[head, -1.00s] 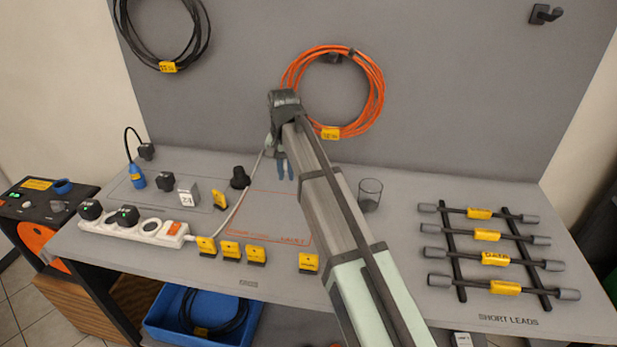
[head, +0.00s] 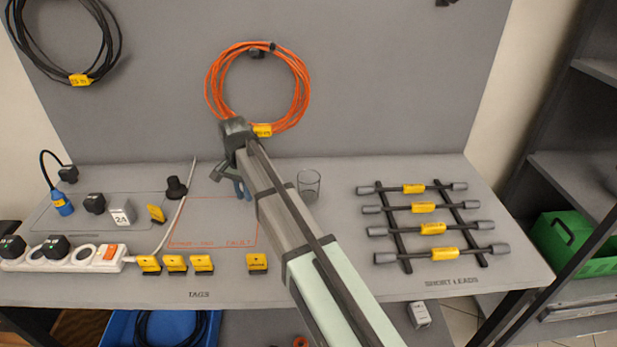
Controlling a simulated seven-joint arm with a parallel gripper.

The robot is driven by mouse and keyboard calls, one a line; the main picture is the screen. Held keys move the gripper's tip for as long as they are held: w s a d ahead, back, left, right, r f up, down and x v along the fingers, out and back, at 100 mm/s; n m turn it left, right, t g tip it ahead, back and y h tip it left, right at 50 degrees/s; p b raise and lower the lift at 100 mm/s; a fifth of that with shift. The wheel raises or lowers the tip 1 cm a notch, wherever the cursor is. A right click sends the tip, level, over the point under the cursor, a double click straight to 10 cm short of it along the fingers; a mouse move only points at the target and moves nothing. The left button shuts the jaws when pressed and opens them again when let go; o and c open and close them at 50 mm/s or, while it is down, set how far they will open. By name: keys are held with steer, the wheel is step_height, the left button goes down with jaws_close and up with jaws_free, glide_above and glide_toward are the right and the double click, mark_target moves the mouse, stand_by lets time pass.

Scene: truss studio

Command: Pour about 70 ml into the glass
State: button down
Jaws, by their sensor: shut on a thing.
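A clear glass (head: 308,186) stands upright on the grey bench, just right of my arm. Its contents are too small to make out. My gripper (head: 243,190) is to the left of the glass and apart from it, near the back of the bench. No pouring stream is visible.
A rack of short leads (head: 425,225) lies right of the glass. A power strip (head: 65,258), a black knob-like piece (head: 176,188) and yellow tags (head: 203,264) are at left. An orange cable coil (head: 258,90) hangs on the back panel. Bench around the glass is clear.

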steer(key=m, duration=0.6)
steer(key=shift+w+a, duration=0.2)
steer(key=shift+w, duration=0.1)
steer(key=m, duration=0.6)
steer(key=shift+w, duration=0.2)
steer(key=shift+w+d+r+y, duration=0.1)
steer(key=shift+d+r+y, duration=0.65)
steer(key=shift+y, duration=0.35)
steer(key=shift+d+r+y, duration=0.5)
steer(key=shift+r+y, duration=0.3)
steer(key=shift+y, duration=0.3)
steer(key=d+r+y, duration=0.3)
steer(key=r+y, duration=0.2)
steer(key=shift+w+d+r+g+y, duration=0.15)
steer(key=shift+d+r+g+y, duration=0.15)
steer(key=shift+g+y, duration=0.1)
steer(key=shift+d+r+y, duration=0.15)
steer(key=shift+r+y, duration=0.25)
steer(key=shift+y, duration=0.1)
steer(key=shift+d+r+y, duration=0.3)
steer(key=shift+r+y, duration=0.3)
